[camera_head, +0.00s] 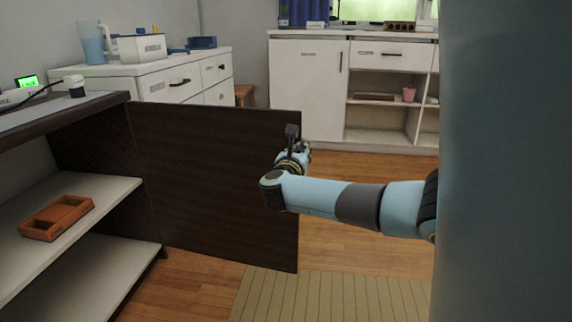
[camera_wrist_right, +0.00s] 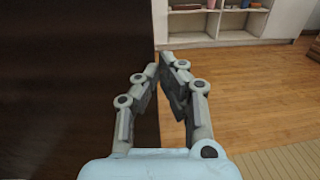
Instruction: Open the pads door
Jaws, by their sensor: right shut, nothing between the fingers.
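A dark brown door (camera_head: 215,180) stands swung out from the dark cabinet (camera_head: 85,150) at the left, so the cabinet's shelves are exposed. No name on this door is readable. My right gripper (camera_head: 301,149) is at the door's free right edge, with its forearm reaching in from the right. In the right wrist view the dark door panel (camera_wrist_right: 75,80) fills the left side, and my gripper (camera_wrist_right: 162,66) overlaps its edge. Its fingertips are together with nothing between them. I cannot tell whether a finger touches the door. My left gripper is out of view.
An orange-brown tray (camera_head: 57,217) lies on the upper shelf (camera_head: 110,190). White drawers (camera_head: 160,85) stand behind the door, and a white cabinet (camera_head: 307,90) with open shelves is at the back. The wooden floor (camera_head: 365,165) right of the door is clear, with a striped mat (camera_head: 330,295) in front.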

